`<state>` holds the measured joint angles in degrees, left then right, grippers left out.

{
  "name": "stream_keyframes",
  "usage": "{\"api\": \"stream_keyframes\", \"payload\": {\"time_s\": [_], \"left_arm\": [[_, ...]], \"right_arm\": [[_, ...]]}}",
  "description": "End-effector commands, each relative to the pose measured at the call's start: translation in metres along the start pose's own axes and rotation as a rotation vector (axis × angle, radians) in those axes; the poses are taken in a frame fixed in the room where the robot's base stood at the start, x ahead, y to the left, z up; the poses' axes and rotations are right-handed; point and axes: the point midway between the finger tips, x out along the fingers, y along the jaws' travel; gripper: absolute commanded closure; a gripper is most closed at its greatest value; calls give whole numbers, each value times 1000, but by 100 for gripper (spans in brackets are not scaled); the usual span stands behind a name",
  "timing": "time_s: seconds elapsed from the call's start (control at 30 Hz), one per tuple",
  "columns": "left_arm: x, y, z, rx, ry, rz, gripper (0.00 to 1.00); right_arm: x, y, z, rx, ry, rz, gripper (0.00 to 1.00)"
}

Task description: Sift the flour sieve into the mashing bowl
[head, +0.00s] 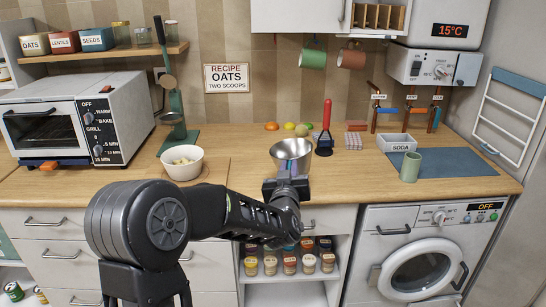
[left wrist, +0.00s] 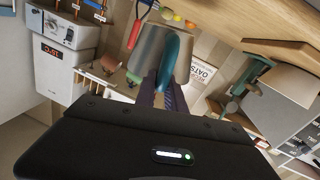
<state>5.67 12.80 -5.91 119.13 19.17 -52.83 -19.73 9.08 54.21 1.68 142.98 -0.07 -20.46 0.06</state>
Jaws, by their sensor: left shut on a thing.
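The flour sieve (head: 291,152) is a grey metal cup. My left gripper (head: 287,181) is shut on it at the counter's front edge. In the left wrist view the sieve (left wrist: 149,45) shows its blue handle (left wrist: 170,58) between the fingers of my left gripper (left wrist: 166,92). The sieve looks roughly upright; its contents cannot be made out. The mashing bowl (head: 183,170) is white, holds pale chunks and stands on the wooden counter left of the sieve, apart from it. My right gripper is not in view.
A green press-like stand (head: 177,125) rises behind the bowl. A red-handled masher (head: 326,120) and several fruits (head: 289,126) are behind the sieve. A toaster oven (head: 75,120) is at left; a soda box (head: 397,143) and green cup (head: 410,167) are at right. Counter between bowl and sieve is clear.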

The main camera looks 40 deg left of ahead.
Motion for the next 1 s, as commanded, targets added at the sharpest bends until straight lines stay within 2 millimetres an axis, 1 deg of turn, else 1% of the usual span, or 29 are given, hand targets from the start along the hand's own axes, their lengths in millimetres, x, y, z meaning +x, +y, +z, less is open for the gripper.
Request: {"api": "stream_keyframes", "payload": {"time_s": [0.03, 0.07, 0.2, 0.27, 0.4, 0.5, 0.6, 0.73, 1.0], "left_arm": [[-6, 11, 12, 1, -11, 31, 100], [-10, 17, 17, 1, -14, 47, 100], [-33, 51, 53, 0, -37, 152, 100], [-48, 69, 76, 2, -52, 213, 100], [-90, 109, 126, -1, -82, 357, 100], [-114, 127, 156, -2, -95, 429, 100], [-129, 136, 177, -3, -100, 469, 100], [-134, 139, 188, -3, -98, 482, 100], [-134, 139, 188, -3, -95, 482, 100]], "right_arm": [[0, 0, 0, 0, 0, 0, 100], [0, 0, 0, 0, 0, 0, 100], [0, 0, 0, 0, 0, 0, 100], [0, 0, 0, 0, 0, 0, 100], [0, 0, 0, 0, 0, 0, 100], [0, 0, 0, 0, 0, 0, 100], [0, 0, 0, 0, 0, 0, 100], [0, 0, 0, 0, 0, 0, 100], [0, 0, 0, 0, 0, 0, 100]]}}
